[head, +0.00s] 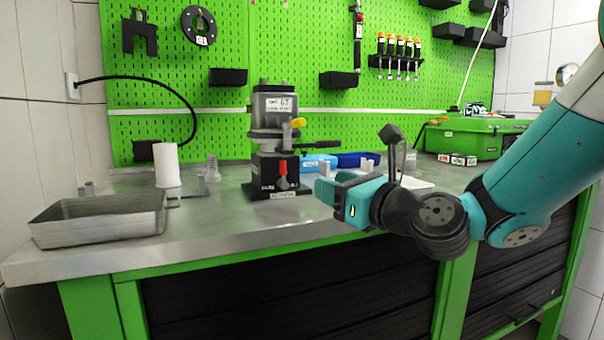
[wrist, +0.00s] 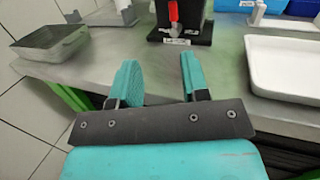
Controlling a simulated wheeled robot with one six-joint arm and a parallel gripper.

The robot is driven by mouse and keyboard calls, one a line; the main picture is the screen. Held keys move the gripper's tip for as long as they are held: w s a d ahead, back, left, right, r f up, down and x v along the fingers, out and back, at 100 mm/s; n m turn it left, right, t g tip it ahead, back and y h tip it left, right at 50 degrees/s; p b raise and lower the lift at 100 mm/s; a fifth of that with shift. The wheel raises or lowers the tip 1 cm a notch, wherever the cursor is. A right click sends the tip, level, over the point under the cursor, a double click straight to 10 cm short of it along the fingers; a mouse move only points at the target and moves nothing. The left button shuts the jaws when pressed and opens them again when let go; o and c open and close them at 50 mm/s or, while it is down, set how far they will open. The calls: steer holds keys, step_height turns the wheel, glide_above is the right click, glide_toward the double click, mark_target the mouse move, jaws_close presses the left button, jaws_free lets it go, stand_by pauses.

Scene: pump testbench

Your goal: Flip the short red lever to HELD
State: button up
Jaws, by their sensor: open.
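The short red lever (head: 283,168) is on the front of the black base of the pump stand (head: 268,180), in the middle of the bench. It points upward, with a round pivot below it. In the wrist view the red lever (wrist: 173,12) shows at the top, beyond my fingers. A label (wrist: 177,41) lies below it, too small to read. My gripper (head: 328,186) is open and empty, to the right of the stand and nearer the bench's front edge in the head view. Its two teal fingers (wrist: 162,80) are apart and do not touch the lever.
A metal tray (head: 100,222) stands at the left of the bench, with a white roll (head: 167,165) behind it. A white tray (wrist: 290,66) is at the right in the wrist view. A black handle (head: 318,145) sticks out rightward from the pump. Bare bench (head: 215,222) lies in front of the stand.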

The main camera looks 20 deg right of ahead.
steer(key=d+m+h, duration=0.1)
steer(key=h, duration=0.1)
steer(key=p, duration=0.9)
glide_toward(285, 167)
steer(key=shift+g, duration=0.3)
steer(key=p+x, duration=0.4)
steer(key=x, duration=0.1)
steer(key=p+x, duration=0.2)
steer(key=x, duration=0.1)
steer(key=shift+r, duration=0.35)
steer(key=shift+w+a+f, duration=0.1)
steer(key=shift+w, duration=0.45)
jaws_close()
